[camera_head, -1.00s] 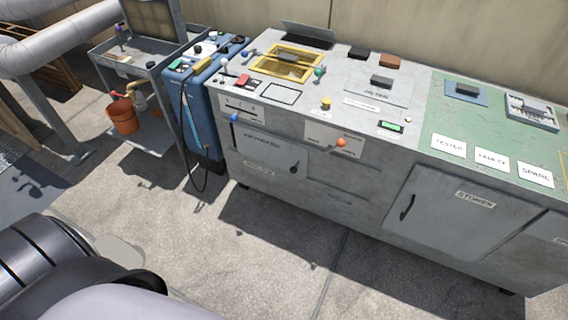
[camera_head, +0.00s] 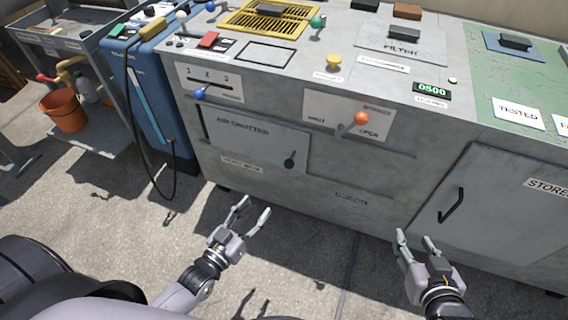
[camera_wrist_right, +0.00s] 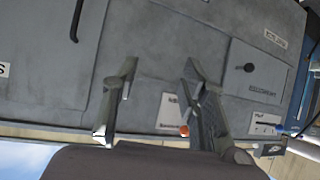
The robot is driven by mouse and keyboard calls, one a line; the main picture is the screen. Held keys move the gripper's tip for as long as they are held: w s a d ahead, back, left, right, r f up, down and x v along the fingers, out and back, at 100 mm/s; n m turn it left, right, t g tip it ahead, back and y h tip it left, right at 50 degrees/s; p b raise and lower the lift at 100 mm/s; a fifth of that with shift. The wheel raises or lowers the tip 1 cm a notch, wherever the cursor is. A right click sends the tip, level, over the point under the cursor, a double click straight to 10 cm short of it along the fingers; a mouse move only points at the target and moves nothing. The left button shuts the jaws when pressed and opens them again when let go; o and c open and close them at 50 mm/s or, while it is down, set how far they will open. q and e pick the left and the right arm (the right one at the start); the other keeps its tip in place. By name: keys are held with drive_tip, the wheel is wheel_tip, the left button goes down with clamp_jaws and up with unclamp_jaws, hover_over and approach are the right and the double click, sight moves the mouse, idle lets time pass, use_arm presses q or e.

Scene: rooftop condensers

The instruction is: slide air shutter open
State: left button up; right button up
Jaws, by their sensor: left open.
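The air shutter is a grey sliding panel (camera_head: 255,142) on the front of the grey cabinet, labelled "AIR SHUTTER", with a dark round knob (camera_head: 290,160) near its right edge. It sits at the left of its rail, with plain cabinet front to its right. The panel also shows, upside down, at the right of the right wrist view (camera_wrist_right: 258,78). My left gripper (camera_head: 252,214) is open and empty, in front of and below the panel, apart from it. My right gripper (camera_head: 417,237) is open and empty, below and left of the storage door handle; its spread fingers show in the wrist view (camera_wrist_right: 160,70).
The storage door handle (camera_head: 451,205) is at right. A blue machine (camera_head: 160,90) with a hanging black hose stands at left. The floor before the cabinet is clear.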

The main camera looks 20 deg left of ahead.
use_arm(q)
drive_tip(key=b, duration=0.2)
approach(286, 167)
drive_tip(key=a+x, duration=0.1)
drive_tip(key=x, duration=0.4)
drive_tip(key=b+x, duration=0.1)
drive_tip(key=x, duration=0.2)
drive_tip(key=d+b+x, duration=0.1)
drive_tip(key=x, duration=0.1)
drive_tip(key=shift+w, duration=0.3)
drive_tip(key=shift+w+d, duration=0.2)
drive_tip(key=shift+w, duration=0.25)
use_arm(e)
drive_tip(key=a+r+t+y, duration=0.1)
drive_tip(key=r+t+y, duration=0.1)
drive_tip(key=r+t, duration=0.4)
drive_tip(key=w+a+r+t+y, duration=0.1)
drive_tip(key=r+t, duration=0.4)
drive_tip(key=r, duration=0.8)
drive_tip(key=shift+w+a+r+n+t+y, duration=0.15)
drive_tip(key=shift+a+r+n+t+y, duration=0.2)
drive_tip(key=shift+a+y, duration=0.2)
use_arm(q)
clamp_jaws()
